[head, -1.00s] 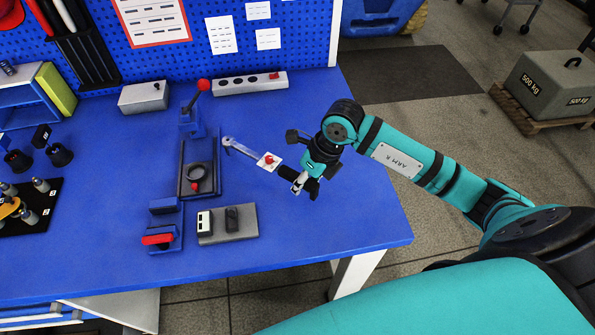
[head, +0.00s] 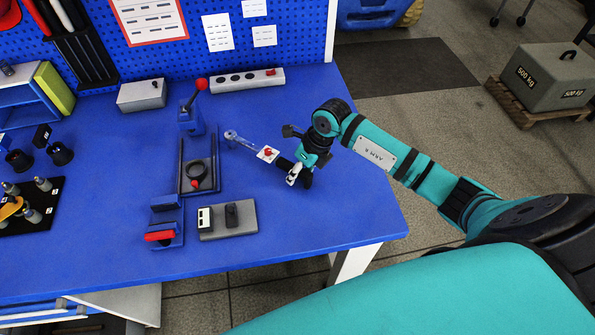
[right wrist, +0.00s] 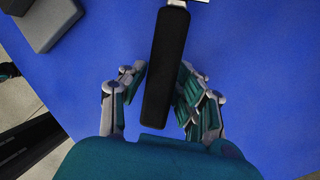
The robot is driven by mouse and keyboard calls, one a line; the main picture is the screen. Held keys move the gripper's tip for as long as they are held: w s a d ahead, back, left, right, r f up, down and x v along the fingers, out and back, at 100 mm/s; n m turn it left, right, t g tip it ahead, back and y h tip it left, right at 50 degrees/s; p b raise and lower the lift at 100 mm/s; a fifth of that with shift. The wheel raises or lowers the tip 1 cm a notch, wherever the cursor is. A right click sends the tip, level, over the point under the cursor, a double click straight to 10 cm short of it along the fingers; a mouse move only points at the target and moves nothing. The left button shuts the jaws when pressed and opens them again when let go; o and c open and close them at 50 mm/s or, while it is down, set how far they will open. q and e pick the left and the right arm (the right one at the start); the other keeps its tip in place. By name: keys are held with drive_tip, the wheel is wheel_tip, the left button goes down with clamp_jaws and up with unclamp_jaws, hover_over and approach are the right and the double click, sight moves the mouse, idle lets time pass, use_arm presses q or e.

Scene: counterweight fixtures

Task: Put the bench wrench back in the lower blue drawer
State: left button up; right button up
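The bench wrench lies on the blue bench top, its grey metal head (head: 231,136) pointing left and back. Its black handle (right wrist: 166,65) shows in the right wrist view, running between the fingers of my right gripper (right wrist: 163,92). The fingers stand apart; a gap shows on the left of the handle, and the right finger is close beside it. In the head view my right gripper (head: 294,175) is low at the handle end and hides part of it. My left gripper is out of view.
A white tag with a red knob (head: 268,153) is at the wrench's middle. Left of it stand a lever press (head: 191,120), a red-handled fixture (head: 160,236) and a grey block (head: 240,222). The bench's front right is clear.

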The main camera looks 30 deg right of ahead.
drive_tip(key=shift+o, duration=1)
